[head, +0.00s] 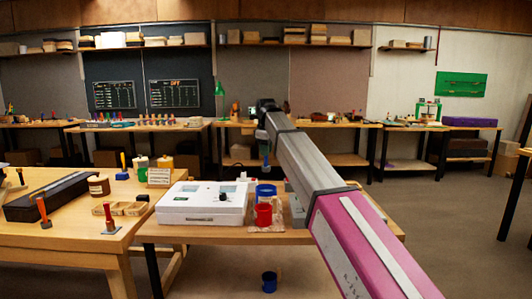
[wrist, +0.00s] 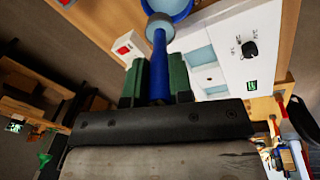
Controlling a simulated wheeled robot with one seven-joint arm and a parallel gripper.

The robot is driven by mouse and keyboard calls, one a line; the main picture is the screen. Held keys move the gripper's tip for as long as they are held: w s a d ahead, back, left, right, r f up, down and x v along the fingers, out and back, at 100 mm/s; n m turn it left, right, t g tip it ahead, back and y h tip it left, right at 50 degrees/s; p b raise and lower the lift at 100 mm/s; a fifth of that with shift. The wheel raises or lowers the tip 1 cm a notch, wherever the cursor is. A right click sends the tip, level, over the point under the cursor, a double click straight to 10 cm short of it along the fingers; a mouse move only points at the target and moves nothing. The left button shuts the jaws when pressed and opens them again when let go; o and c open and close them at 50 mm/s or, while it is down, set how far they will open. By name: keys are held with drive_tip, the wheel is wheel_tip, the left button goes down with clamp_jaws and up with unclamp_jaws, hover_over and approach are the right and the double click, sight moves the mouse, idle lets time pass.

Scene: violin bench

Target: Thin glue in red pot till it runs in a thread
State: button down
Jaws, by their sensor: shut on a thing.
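The red pot (head: 263,214) stands on a small bench, at the right of a white box with dials (head: 202,204). A larger blue vessel (head: 266,192) is just behind the red pot. My gripper (wrist: 157,82) is shut on a blue handle (wrist: 158,65) that ends in a round, pale grey-blue head (wrist: 160,27). In the wrist view this head overlaps the rim of a blue vessel (wrist: 178,9); I cannot tell whether they touch. The glue inside the red pot cannot be made out.
A small blue cup (head: 269,281) sits on the lower shelf. The left bench (head: 75,240) carries a long black case (head: 52,196), jars and red-handled tools. The white box also shows in the wrist view (wrist: 232,55), beside my gripper. A red-and-white box (wrist: 127,47) is near the fingers.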

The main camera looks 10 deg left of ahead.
drive_tip(key=s+d+f+g, duration=0.1)
drive_tip(key=s+f+g, duration=0.15)
drive_tip(key=s, duration=1.15)
drive_tip(key=d+f+t+y, duration=0.1)
drive_tip(key=d+f+y, duration=0.5)
drive_tip(key=y, duration=0.3)
drive_tip(key=shift+f+t+y, duration=0.35)
drive_tip(key=shift+f+y, duration=0.05)
drive_tip(key=shift+f, duration=0.2)
idle(0.5)
